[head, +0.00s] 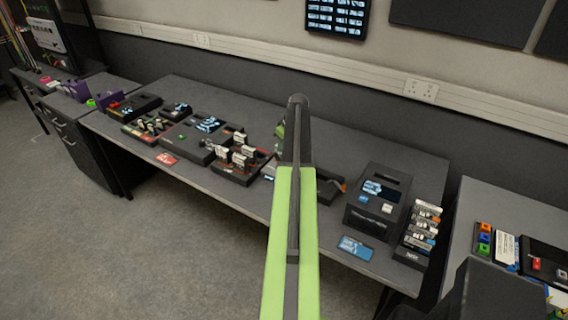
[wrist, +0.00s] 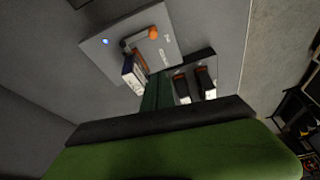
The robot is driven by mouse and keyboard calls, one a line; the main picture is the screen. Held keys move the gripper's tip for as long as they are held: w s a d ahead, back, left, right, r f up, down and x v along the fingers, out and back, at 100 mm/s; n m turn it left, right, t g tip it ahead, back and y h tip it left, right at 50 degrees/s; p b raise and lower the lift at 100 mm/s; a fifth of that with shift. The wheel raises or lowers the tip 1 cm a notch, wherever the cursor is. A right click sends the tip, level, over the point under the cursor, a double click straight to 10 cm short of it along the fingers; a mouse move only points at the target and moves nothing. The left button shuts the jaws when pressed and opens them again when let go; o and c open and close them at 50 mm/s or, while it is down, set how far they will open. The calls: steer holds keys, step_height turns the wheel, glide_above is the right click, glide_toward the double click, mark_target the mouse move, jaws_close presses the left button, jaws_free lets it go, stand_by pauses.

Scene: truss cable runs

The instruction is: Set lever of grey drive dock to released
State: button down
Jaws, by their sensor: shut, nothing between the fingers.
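In the wrist view the grey drive dock (wrist: 113,36) is a flat light-grey plate with a small blue light. Its lever has an orange knob (wrist: 153,33) at the end of a grey arm, lying toward the plate's upper right. A dark drive with a white label (wrist: 133,75) stands at the dock's lower edge. My gripper (wrist: 157,88) is shut and empty, its dark green fingers close beside this drive and apart from the knob. In the head view my green and black arm hides most of the dock area; a small orange end (head: 342,187) shows right of it.
A dark holder with two orange-topped drives (wrist: 204,80) is right of my fingers in the wrist view. In the head view a black box with a screen (head: 377,205) and a card rack (head: 417,235) stand to the right. Several dark devices (head: 190,135) crowd the left bench.

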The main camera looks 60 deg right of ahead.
steer(key=b+x, duration=1)
steer(key=x, duration=0.1)
steer(key=shift+s, duration=0.25)
steer(key=s, duration=0.2)
steer(key=s+r, duration=0.1)
steer(key=shift+a, duration=0.35)
steer(key=shift+s, duration=0.3)
